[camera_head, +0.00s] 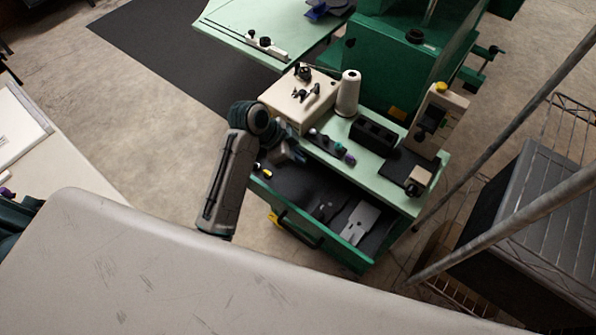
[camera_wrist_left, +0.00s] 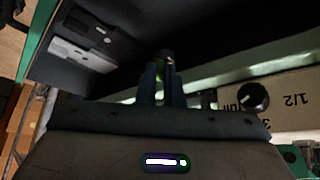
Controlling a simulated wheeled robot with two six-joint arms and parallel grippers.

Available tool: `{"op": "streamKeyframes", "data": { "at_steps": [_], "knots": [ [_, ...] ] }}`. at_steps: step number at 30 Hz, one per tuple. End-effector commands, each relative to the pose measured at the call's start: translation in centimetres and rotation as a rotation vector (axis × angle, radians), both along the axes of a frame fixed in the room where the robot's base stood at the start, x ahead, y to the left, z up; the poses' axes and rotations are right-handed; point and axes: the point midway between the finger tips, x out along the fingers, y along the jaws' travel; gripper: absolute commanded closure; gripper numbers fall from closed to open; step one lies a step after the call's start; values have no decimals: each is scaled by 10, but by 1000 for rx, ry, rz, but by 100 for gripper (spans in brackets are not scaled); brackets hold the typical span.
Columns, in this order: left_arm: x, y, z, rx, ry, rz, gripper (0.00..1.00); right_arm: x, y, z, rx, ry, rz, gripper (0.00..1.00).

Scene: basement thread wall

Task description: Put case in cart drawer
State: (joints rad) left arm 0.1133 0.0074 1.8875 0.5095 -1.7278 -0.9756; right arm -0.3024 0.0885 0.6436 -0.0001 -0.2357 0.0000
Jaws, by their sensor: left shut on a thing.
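The green cart's drawer (camera_head: 290,205) is pulled open in the head view. My left gripper (camera_head: 296,156) is over the back left part of the drawer, close to the cart top's edge. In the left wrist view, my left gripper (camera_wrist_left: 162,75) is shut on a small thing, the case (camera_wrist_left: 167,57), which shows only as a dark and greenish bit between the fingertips. Its shape is mostly hidden. I cannot tell whether it touches the drawer floor. My right gripper is not in view.
In the drawer lie a silver plate (camera_head: 361,222) and a darker plate (camera_head: 326,208). The cart top (camera_head: 390,192) holds a beige machine box (camera_head: 297,100), a white thread cone (camera_head: 347,92), small spools and a black holder. A wire rack stands at right.

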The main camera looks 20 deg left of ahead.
Motion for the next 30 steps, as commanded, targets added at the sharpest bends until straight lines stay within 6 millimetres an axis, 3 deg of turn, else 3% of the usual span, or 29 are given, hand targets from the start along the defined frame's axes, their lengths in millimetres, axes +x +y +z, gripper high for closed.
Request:
{"op": "streamKeyframes", "data": {
  "at_steps": [4,16,29,30],
  "knots": [
    [-1,0,-29,1,3,1,100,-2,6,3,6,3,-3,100],
    [0,0,-74,0,2,1,100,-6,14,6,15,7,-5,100],
    [0,0,-83,0,0,1,100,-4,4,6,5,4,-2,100],
    [0,0,-82,0,-1,1,87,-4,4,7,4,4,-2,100]
  ]
}}
